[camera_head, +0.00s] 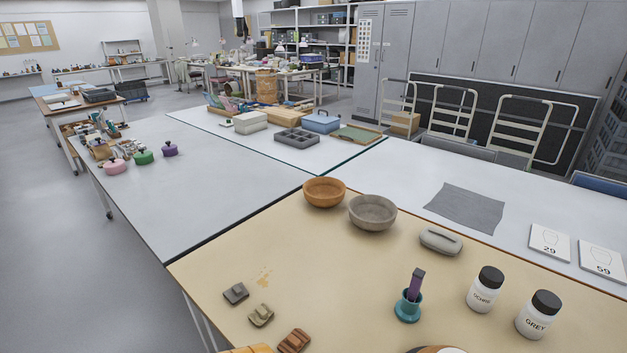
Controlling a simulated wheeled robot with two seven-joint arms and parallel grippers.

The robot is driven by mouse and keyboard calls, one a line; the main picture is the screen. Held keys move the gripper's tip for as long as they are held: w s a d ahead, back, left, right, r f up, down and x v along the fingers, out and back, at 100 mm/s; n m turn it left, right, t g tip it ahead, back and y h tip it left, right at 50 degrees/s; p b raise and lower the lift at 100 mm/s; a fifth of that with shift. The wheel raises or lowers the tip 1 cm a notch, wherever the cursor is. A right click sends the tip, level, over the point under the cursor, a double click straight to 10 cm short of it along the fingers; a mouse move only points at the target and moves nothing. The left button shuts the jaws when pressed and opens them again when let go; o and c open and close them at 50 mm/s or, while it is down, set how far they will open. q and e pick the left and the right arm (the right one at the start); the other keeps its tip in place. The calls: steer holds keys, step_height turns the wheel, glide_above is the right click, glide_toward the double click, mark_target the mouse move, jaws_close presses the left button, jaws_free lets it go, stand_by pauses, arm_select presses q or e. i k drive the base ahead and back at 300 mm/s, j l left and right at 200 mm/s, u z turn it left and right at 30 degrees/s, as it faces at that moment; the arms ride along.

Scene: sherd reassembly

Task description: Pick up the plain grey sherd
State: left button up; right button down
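A dark grey sherd (236,293), small and blocky with no clear pattern, lies on the tan table top (340,270) near its front left edge. Just in front of it lies a beige-grey sherd (261,315) with a notched or ridged look. A brown striped sherd (293,341) lies nearer still, at the bottom of the view. The three sherds lie apart in a slanting row. Neither of my grippers shows in the head view.
An orange bowl (324,192) and grey bowl (372,212) stand at the back of the tan table. Right of the sherds are a teal holder (408,307) with a purple tool, a grey case (441,240) and two black-capped jars (484,289). The table's middle is mostly clear.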

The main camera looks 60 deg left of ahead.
mark_target(238, 292)
steer(key=k+u, duration=0.1)
steer(key=u, duration=0.8)
steer(key=k+j+u, duration=0.1)
steer(key=u, duration=0.4)
steer(key=j+u, duration=0.15)
steer(key=u, duration=0.3)
steer(key=k+j+u, duration=0.1)
steer(key=u, duration=0.35)
